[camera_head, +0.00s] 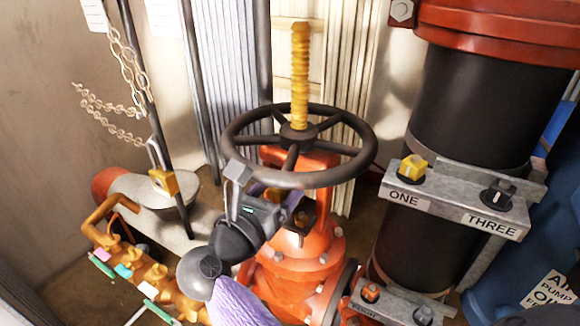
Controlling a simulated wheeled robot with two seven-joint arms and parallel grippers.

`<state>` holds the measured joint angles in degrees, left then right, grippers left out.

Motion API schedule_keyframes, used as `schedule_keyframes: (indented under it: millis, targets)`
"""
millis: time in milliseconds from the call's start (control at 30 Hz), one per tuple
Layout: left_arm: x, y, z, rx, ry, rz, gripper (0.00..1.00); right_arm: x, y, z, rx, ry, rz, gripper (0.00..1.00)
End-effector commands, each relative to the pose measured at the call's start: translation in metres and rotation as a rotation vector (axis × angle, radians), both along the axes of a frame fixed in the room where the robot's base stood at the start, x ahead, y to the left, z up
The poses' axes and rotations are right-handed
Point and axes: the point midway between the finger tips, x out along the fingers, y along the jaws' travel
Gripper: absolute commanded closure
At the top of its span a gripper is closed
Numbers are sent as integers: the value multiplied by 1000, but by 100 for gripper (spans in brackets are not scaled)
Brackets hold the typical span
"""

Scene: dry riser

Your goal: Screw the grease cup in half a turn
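A red-orange valve (300,265) stands in the middle under a dark handwheel (355,130) with a yellow threaded stem (300,70). A small dark and brass-coloured fitting (301,222) shows at its yoke, partly behind my gripper; I cannot tell whether it is the grease cup. My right gripper (265,188) is at the left of the yoke, just below the wheel rim, pointing up and right. One grey fingertip shows clearly; its own body and dark parts hide the rest of the grip. I cannot tell whether it touches anything. My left gripper is out of view.
A metal bracket labelled ONE and THREE (452,206) holds a yellow knob (412,168) and a black knob (498,193), against a black pipe (465,110). A yellow tagged manifold (150,272) lies lower left. A chain (128,62) hangs upper left. A blue pump (525,270) is at right.

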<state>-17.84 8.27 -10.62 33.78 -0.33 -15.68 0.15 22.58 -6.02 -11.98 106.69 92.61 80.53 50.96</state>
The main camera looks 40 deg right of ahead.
Motion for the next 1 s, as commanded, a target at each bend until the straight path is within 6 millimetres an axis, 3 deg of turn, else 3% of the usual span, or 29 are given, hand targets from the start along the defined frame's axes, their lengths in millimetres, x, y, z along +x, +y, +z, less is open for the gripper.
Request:
schedule_keyframes:
  millis: [333, 700, 867, 1000]
  targets:
    - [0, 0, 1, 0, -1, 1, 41, -1, -2, 0, 1, -2, 0, 21]
    - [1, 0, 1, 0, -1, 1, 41, -1, -2, 1, 1, -3, 0, 97]
    - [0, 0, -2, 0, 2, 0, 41, 0, -2, -1, 9, -18, 1, 100]
    - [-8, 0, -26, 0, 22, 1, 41, 0, -2, -8, 74, -168, -1, 100]
